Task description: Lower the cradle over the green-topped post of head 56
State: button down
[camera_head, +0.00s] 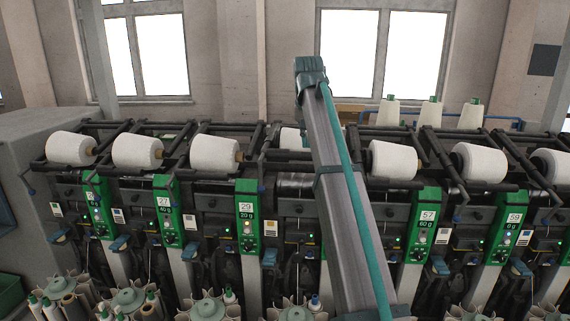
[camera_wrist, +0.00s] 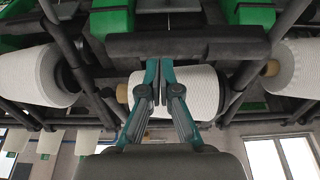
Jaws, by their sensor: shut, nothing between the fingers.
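My gripper (camera_wrist: 158,64) is shut and empty in the wrist view, its teal fingertips overlapping the near edge of a dark bar (camera_wrist: 195,45); I cannot tell whether they touch it. The bar looks like part of a cradle. A white yarn cone (camera_wrist: 196,92) lies just behind the fingers, partly covered by them. Green blocks (camera_wrist: 112,20) and (camera_wrist: 250,13) show beyond the bar, with no readable number. In the head view my arm covers the middle head, and my gripper is hidden. A white cone (camera_head: 291,139) peeks out left of the arm. No label 56 is readable.
Green head panels (camera_head: 247,222) and (camera_head: 423,226) read 29 and 57. More cones lie left (camera_head: 214,154) and right (camera_head: 393,160). Dark cradle arms stick out between the heads. In the wrist view cones flank my gripper at left (camera_wrist: 38,75) and right (camera_wrist: 294,68).

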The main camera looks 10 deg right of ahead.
aim_at(306, 156)
jog(key=shift+f, duration=0.1)
dwell(0.3)
jog(key=shift+f+b, duration=0.7)
jog(key=shift+f, duration=2.25)
jog(key=shift+s+p+v, duration=0.2)
jog(key=shift+p+v, duration=0.65)
jog(key=shift+v, duration=0.65)
jog(key=s+r, duration=0.1)
jog(key=r, duration=0.2)
jog(key=s+r, duration=0.1)
jog(key=shift+s+a+r, duration=0.15)
jog(key=shift+s+a, duration=0.15)
